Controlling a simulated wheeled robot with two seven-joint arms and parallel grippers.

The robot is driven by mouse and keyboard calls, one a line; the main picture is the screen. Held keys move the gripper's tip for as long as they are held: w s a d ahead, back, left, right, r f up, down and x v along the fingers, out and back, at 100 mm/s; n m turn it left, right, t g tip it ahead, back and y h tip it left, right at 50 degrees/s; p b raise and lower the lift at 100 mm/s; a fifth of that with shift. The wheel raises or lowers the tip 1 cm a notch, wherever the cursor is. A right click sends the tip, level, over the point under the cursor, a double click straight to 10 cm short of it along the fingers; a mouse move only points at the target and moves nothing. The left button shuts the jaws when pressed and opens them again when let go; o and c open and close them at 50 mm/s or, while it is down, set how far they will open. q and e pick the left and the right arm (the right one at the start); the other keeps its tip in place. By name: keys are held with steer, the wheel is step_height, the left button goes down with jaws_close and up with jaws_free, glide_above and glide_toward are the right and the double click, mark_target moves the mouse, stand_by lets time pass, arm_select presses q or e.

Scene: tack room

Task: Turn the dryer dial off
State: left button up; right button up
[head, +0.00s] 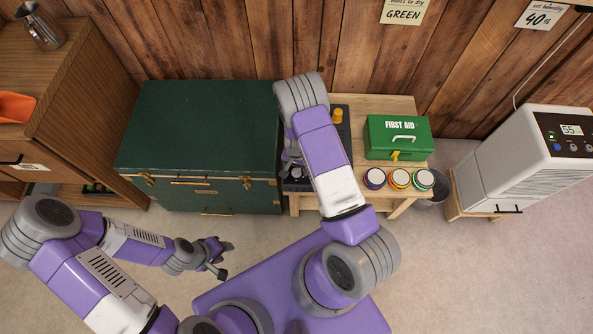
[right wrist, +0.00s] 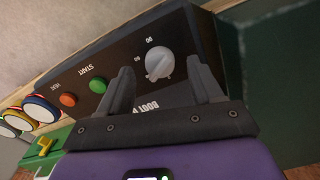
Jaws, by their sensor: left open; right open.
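The boot dryer (right wrist: 110,65) is a dark box on a wooden bench; in the head view my right arm hides much of it, leaving dark parts beside the arm (head: 345,130). Its light grey round dial (right wrist: 159,62) is on the panel, with numbers around it. My right gripper (right wrist: 162,78) is open, its fingers pointing at the panel with the dial between and just beyond the tips; I cannot tell whether they touch it. In the head view the right gripper (head: 292,165) is partly hidden. My left gripper (head: 222,258) is open and empty above the floor.
Beside the dial are a green button (right wrist: 98,85) and an orange-red button (right wrist: 68,100). A green first aid box (head: 385,148) and several round tins (head: 400,178) stand on the bench's right. A dark green trunk (head: 205,130) is to the left, a white dehumidifier (head: 500,165) to the right.

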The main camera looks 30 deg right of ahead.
steer(key=shift+f, duration=0.85)
steer(key=c, duration=1.1)
steer(key=shift+o, duration=0.2)
steer(key=shift+n, duration=0.4)
steer(key=n+b, duration=0.1)
steer(key=n, duration=1)
steer(key=shift+n, duration=0.3)
